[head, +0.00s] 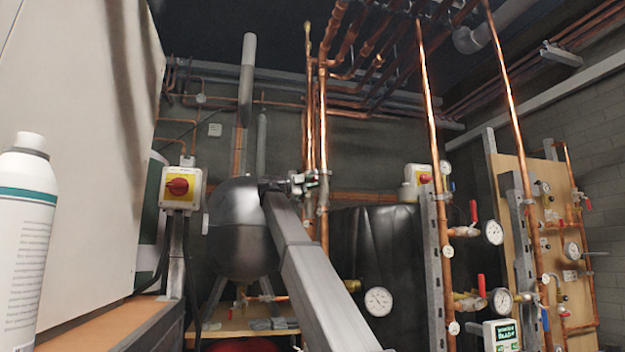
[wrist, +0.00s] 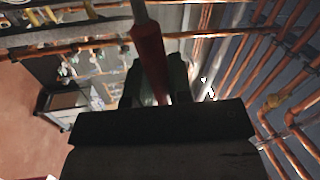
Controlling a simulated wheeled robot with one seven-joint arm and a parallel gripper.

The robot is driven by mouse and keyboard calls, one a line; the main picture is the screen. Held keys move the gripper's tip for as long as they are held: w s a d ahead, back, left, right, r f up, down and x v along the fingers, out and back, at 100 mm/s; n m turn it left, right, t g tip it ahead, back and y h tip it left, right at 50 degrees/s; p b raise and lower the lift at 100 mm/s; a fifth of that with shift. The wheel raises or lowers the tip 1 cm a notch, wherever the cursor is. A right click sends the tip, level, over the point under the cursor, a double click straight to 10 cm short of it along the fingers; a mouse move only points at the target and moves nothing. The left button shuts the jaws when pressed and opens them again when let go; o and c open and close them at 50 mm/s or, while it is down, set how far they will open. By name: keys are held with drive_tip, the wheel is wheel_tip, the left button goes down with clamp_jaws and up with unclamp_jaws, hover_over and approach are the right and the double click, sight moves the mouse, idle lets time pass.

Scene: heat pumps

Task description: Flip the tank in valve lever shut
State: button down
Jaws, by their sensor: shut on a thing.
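My gripper (head: 304,183) is at the end of my grey arm, beside the vertical copper pipes in the head view. In the wrist view my gripper (wrist: 158,90) is shut on a red lever (wrist: 149,52), which runs up between the dark fingers to a pale metal end. I take it to be the tank in valve lever; no label is readable. The lever and its valve body cannot be made out in the head view. A rounded grey tank (head: 238,230) stands just left of my arm and is partly covered by it.
Copper pipes (head: 323,130) rise close beside my gripper. A yellow switch box (head: 180,188) with a red knob is at left. Other red levers (head: 473,211) and gauges (head: 493,232) are on the right. A white bottle (head: 25,230) stands at the near left.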

drive_tip(key=shift+s+f+m+g, duration=0.15)
drive_tip(key=shift+f+m+g, duration=0.15)
drive_tip(key=shift+f+m, duration=0.95)
drive_tip(key=shift+r+m, duration=0.2)
drive_tip(key=shift+m, duration=0.05)
drive_tip(key=c, duration=1.1)
unclamp_jaws()
drive_tip(key=shift+o, duration=0.2)
drive_tip(key=v, duration=1)
drive_tip(key=shift+a, duration=0.3)
drive_tip(key=shift+f, duration=0.15)
